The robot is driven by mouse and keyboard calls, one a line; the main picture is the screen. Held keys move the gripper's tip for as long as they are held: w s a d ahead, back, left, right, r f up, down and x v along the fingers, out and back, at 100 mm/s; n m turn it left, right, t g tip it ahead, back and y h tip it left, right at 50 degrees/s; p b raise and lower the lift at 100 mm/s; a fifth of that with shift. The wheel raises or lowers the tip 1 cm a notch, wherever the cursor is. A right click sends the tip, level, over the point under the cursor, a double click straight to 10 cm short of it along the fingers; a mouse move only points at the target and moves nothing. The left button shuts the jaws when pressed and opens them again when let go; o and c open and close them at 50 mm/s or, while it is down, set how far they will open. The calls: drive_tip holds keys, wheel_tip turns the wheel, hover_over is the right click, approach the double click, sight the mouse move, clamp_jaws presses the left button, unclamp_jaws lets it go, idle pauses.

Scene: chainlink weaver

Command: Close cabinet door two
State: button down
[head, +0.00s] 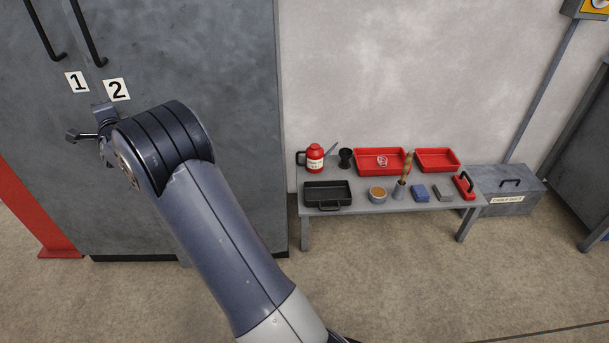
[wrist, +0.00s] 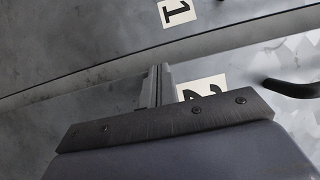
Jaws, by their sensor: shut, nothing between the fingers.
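Cabinet door two (head: 235,120) is the grey panel with the white "2" label (head: 117,89) and a black bar handle (head: 87,32). It looks flush or nearly flush with door one (head: 20,100); I cannot tell if a small gap is left. My gripper (wrist: 158,72) is shut and empty, in front of door two beside the "2" label, close to the seam. In the wrist view the gripper partly hides the "2" label (wrist: 205,88), and door two's handle (wrist: 290,89) shows at the right. Whether the fingertips touch the door is unclear.
A low grey table (head: 350,200) stands right of the cabinet, with red trays (head: 381,161), a red flask (head: 315,157), a black pan (head: 328,194) and small items. A grey metal box (head: 507,189) stands beyond it. The floor in front is clear.

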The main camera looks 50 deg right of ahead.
drive_tip(key=shift+w+d+m+h+p, duration=0.15)
drive_tip(key=shift+w+d+h+p, duration=0.2)
drive_tip(key=shift+w, duration=0.3)
drive_tip(key=shift+w+d+m+h+p, duration=0.15)
drive_tip(key=shift+w+d+p, duration=0.1)
drive_tip(key=shift+w+d, duration=0.3)
drive_tip(key=shift+w+a, duration=0.1)
